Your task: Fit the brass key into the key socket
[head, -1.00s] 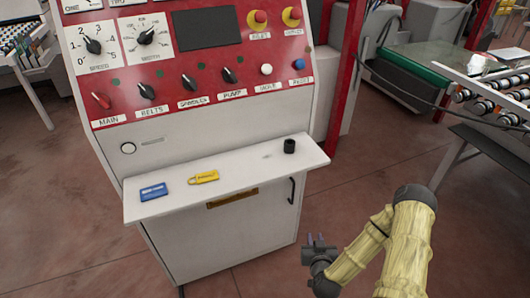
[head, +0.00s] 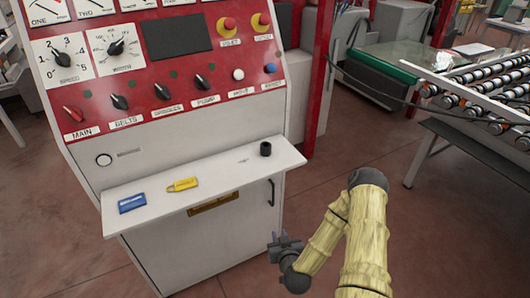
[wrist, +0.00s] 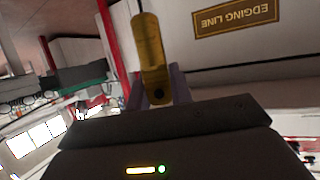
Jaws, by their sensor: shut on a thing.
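My gripper (head: 284,242) is low in front of the right end of the console, below its shelf. In the wrist view the jaws (wrist: 158,90) are shut on the brass key (wrist: 150,50), a flat golden piece that sticks out beyond the fingers. The key is too small to make out in the head view.
The console shelf (head: 225,177) juts out and carries a blue tag (head: 132,203), a yellow tag (head: 182,185) and a black cylinder (head: 265,149). Knobs and buttons fill the red panel (head: 150,115) above. A roller conveyor (head: 480,95) stands at right. Floor in front is clear.

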